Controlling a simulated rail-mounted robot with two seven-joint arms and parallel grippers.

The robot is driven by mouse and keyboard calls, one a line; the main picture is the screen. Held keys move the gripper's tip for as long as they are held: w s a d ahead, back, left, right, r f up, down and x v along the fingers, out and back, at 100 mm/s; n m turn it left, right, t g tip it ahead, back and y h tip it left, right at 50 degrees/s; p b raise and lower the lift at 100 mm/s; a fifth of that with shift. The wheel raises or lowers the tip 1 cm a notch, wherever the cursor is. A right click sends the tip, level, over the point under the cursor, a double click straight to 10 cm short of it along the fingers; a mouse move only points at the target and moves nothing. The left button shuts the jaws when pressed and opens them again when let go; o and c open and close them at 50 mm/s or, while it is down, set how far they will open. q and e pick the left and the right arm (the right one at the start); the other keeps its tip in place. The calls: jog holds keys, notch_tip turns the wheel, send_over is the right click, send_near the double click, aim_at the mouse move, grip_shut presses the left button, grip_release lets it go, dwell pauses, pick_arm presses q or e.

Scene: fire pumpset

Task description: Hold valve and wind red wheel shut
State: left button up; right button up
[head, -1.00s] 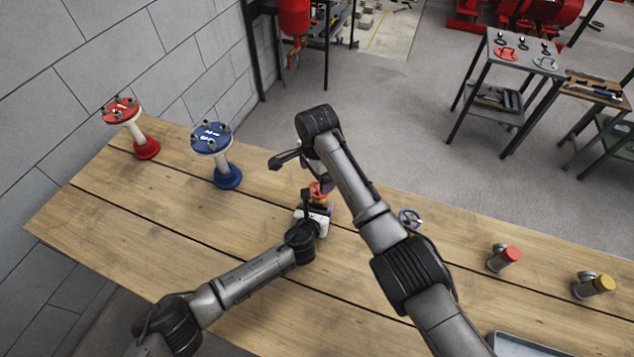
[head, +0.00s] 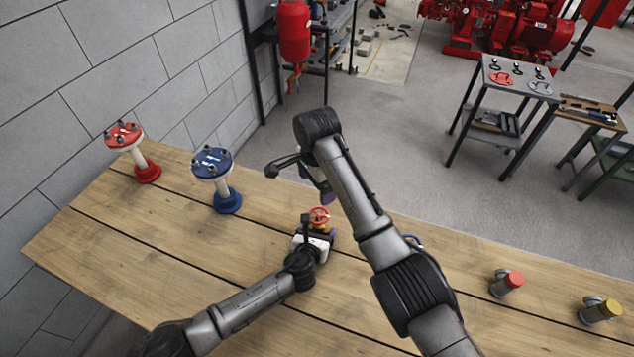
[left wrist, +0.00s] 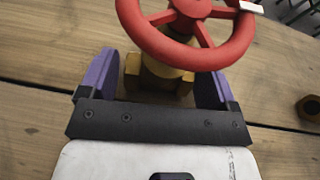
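A brass valve (left wrist: 160,76) with a red handwheel (head: 319,215) is at the middle of the wooden bench. The red wheel (left wrist: 150,30) fills the top of the left wrist view, with a small white patch on its right rim. My left gripper (head: 317,237) is at the valve. Its purple fingers (left wrist: 158,82) stand on both sides of the brass body and appear closed on it, below the wheel. My right gripper (head: 322,190) is above and behind the wheel, apart from it in the picture. My right forearm partly hides it, so its opening is unclear.
A blue flanged pipe (head: 222,185) and a red one (head: 138,155) stand at the bench's left. A red-capped fitting (head: 507,283) and a yellow-capped one (head: 600,310) lie at the right.

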pick_arm(q)
jog(key=shift+o, duration=1.2)
jog(key=shift+s, duration=0.1)
